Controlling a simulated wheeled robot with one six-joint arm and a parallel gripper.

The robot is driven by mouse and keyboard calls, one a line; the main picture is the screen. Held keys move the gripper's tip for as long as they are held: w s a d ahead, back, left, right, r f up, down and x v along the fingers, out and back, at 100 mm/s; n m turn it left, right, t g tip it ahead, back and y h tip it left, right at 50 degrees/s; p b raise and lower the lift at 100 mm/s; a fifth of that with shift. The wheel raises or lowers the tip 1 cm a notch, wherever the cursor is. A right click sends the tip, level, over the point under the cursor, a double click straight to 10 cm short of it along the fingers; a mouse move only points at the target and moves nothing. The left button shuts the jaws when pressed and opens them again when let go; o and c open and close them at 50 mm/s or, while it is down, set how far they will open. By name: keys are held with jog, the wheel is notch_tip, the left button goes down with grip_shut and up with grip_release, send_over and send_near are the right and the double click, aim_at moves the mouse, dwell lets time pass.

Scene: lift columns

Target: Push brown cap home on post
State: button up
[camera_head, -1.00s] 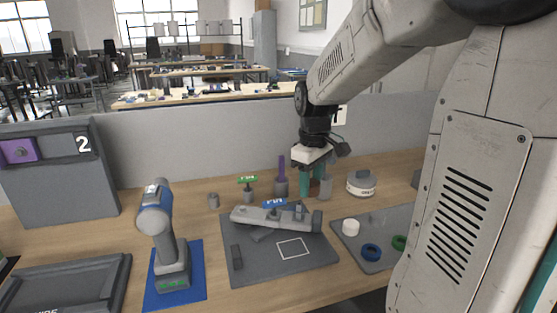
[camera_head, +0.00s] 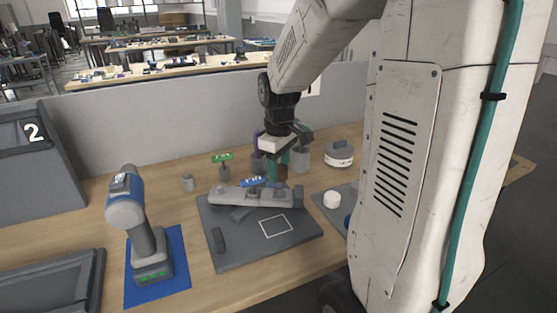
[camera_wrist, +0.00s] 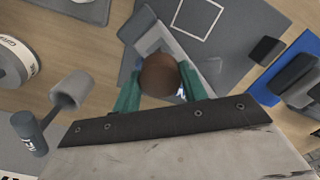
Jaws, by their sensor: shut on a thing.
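The brown cap (camera_wrist: 158,74) sits between the two teal fingers of my gripper (camera_wrist: 160,88) in the wrist view. My gripper is shut on it. In the head view the cap (camera_head: 282,173) shows only in part beside the fingers, and my gripper (camera_head: 279,172) points down over the right part of the grey fixture (camera_head: 222,196). The fixture (camera_wrist: 148,38) also shows just beyond the cap in the wrist view. The cap hides what is under it, so I cannot tell whether it touches a post.
The fixture lies on a dark mat (camera_head: 233,250) with a white square outline. A drill (camera_head: 150,250) stands on a blue mat at left. A green-tagged post (camera_head: 223,168), a grey cup (camera_head: 302,160) and a round white-grey container (camera_head: 339,154) stand nearby. A white ring (camera_head: 332,199) lies at right.

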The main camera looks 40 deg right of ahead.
jog(key=shift+f, duration=0.1)
dwell(0.3)
jog(key=shift+s+f, duration=0.1)
jog(key=shift+f, duration=0.2)
jog(key=shift+f, duration=1)
dwell(1.6)
jog(key=o, duration=1.5)
jog(key=shift+r, duration=0.15)
jog(key=shift+r, duration=0.75)
jog(key=shift+r, duration=0.15)
jog(key=shift+r, duration=2.5)
